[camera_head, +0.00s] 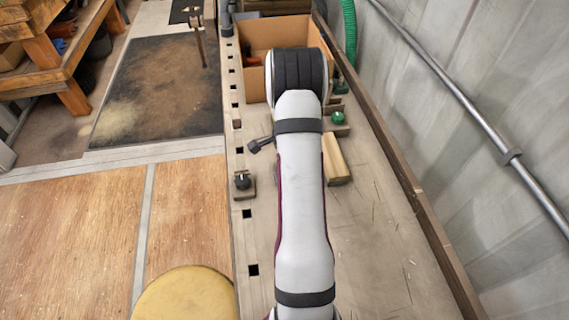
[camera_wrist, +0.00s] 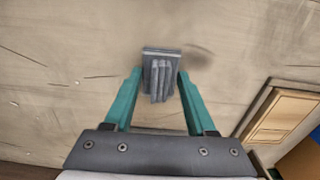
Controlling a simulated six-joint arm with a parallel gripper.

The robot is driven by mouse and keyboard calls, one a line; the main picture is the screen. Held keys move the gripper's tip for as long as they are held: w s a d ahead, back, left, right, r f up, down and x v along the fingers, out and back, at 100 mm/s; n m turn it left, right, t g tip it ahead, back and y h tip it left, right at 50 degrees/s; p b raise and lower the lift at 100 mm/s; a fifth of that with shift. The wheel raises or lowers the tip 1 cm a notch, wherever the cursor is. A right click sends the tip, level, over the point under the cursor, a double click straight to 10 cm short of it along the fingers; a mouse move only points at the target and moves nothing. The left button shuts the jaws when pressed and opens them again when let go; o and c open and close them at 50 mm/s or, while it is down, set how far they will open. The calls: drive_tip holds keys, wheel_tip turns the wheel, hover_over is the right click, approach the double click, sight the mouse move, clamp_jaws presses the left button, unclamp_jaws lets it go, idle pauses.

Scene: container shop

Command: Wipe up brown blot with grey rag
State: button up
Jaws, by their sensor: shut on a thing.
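My gripper (camera_wrist: 160,76), with teal fingers, is shut on the grey rag (camera_wrist: 160,80) in the wrist view. The rag is a folded, ribbed bundle between the fingertips, over the bench top. The brown blot (camera_wrist: 197,59) shows as a faint, blurred dark smudge on the pale wood, just right of the rag's far edge. The rag may cover part of it. I cannot tell whether the rag touches the wood. In the head view my arm hides the gripper, the rag and the blot.
The long workbench (camera_head: 390,250) has a raised wooden edge at right. A wooden block (camera_head: 337,162) lies beside my arm, with a green knob (camera_head: 338,118) beyond. A cardboard box (camera_head: 255,40) stands at the far end. A black knob (camera_head: 242,181) sits near the left edge.

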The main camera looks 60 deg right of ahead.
drive_tip(key=shift+s+a, duration=0.3)
drive_tip(key=shift+a, duration=0.05)
drive_tip(key=shift+w+a, duration=0.1)
drive_tip(key=shift+a, duration=0.15)
drive_tip(key=shift+w+a, duration=0.4)
drive_tip(key=shift+w, duration=0.15)
drive_tip(key=shift+w+d, duration=3.75)
drive_tip(key=shift+d, duration=0.05)
wheel_tip(320, 180, up, 8)
drive_tip(key=shift+s, duration=0.1)
